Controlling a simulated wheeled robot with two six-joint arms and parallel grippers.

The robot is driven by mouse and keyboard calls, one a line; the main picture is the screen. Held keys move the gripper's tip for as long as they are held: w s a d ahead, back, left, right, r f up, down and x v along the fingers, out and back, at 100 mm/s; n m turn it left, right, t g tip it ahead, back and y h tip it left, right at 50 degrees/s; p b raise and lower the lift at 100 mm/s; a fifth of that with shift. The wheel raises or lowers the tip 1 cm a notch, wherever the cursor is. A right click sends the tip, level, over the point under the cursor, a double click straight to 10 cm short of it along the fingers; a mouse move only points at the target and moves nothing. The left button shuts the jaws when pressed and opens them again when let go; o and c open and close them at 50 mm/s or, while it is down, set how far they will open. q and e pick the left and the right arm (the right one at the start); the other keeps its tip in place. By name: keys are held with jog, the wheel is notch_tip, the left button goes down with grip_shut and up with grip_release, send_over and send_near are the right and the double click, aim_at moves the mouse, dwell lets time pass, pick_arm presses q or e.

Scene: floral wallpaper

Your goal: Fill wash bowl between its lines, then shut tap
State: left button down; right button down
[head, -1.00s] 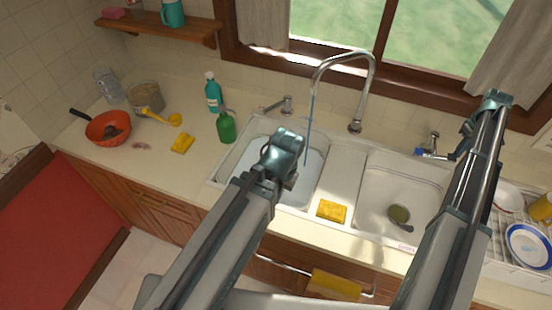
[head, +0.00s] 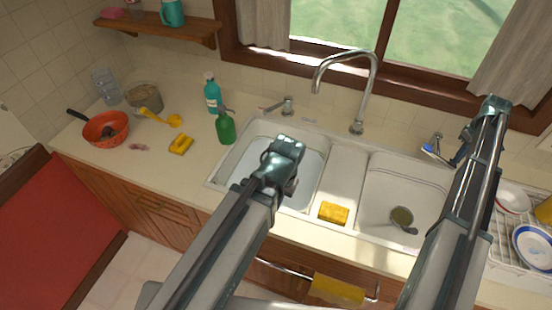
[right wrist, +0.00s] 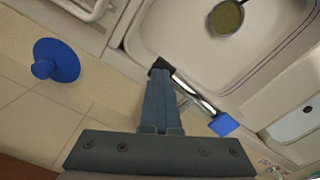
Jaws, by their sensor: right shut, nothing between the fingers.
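The blue-ended tap lever (head: 430,149) is behind the right basin and also shows in the right wrist view (right wrist: 223,124). My right gripper (head: 461,155) is shut and empty beside the lever; in its wrist view its fingertips (right wrist: 160,66) appear close to the lever's metal bar. My left gripper (head: 290,187) is mostly hidden behind its own arm, over the bowl.
A yellow sponge (head: 333,213) lies on the divider. A small pan (head: 402,216) sits in the right basin. A dish rack (head: 503,250) stands at right. Green (head: 226,128) and teal (head: 212,95) bottles stand left of the sink. Another tap handle (head: 287,104) is behind the left basin.

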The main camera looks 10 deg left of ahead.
jog(key=shift+s, duration=0.1)
jog(key=d, duration=0.3)
jog(key=shift+s, duration=0.25)
dwell(0.4)
notch_tip(320, 180, up, 7)
jog(key=p, duration=0.7)
dwell(0.3)
